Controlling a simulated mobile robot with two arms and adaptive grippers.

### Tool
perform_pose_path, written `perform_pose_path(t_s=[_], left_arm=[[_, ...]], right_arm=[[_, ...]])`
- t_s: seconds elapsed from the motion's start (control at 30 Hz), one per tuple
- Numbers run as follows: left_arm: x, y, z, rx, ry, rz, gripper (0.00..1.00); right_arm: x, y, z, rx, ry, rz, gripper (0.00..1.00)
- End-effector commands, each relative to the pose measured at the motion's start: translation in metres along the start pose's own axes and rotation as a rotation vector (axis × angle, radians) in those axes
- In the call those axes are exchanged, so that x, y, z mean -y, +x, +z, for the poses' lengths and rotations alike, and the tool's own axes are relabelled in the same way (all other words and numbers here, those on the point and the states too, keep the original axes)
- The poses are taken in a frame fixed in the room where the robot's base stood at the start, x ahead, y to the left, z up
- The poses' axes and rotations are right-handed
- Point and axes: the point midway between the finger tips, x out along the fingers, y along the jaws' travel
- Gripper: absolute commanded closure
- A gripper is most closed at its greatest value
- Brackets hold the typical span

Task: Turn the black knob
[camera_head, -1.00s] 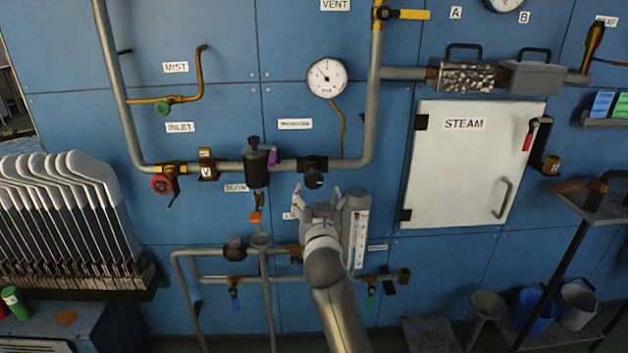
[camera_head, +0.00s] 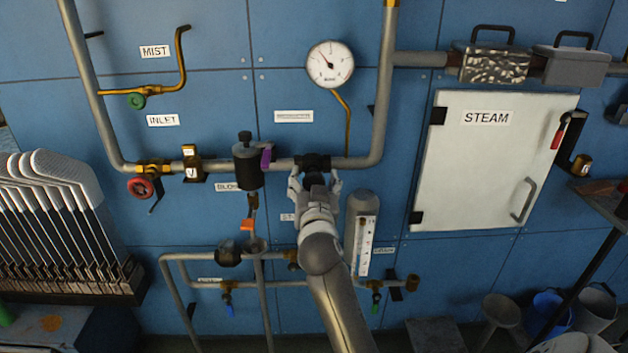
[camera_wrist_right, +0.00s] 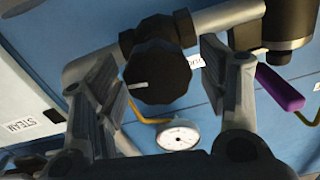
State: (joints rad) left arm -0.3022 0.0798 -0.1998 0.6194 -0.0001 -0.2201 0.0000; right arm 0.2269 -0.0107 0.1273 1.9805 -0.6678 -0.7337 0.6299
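The black knob (camera_wrist_right: 159,72) sits on the horizontal grey pipe, with a pale pointer line on its face. In the head view it shows only partly, as a dark fitting (camera_head: 313,163) behind my gripper. My right gripper (camera_head: 315,178) is at the knob from below. In the right wrist view its two fingers (camera_wrist_right: 162,85) stand open on either side of the knob, with a visible gap to each side. My left gripper is not in view.
A black cylinder with a purple lever (camera_head: 266,159) is on the same pipe, left of the knob. A pressure gauge (camera_head: 330,64) is above. A grey cylinder with a white scale (camera_head: 366,246) stands close right of my arm. The white STEAM door (camera_head: 480,165) is farther right.

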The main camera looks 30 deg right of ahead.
Motion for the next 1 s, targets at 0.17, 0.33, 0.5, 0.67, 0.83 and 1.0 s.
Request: perform_pose_path(t_s=[0.17, 0.33, 0.5, 0.67, 0.83, 1.0], left_arm=[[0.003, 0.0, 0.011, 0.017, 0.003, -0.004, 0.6], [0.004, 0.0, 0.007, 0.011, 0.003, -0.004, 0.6], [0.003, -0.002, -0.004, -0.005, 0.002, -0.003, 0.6], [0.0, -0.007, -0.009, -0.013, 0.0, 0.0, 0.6], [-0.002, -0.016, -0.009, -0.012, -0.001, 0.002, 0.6], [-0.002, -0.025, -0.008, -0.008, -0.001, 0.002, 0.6]], right_arm=[[0.0, 0.0, 0.0, 0.0, 0.0, 0.0, 0.58], [0.0, 0.0, 0.0, 0.0, 0.0, 0.0, 0.79], [0.0, 0.0, 0.0, 0.0, -0.012, 0.0, 0.79], [0.001, 0.0, -0.002, 0.001, -0.062, 0.0, 0.8], [0.001, 0.0, -0.002, 0.001, -0.165, 0.001, 0.8], [0.002, 0.0, -0.003, -0.001, -0.288, 0.0, 0.8]])
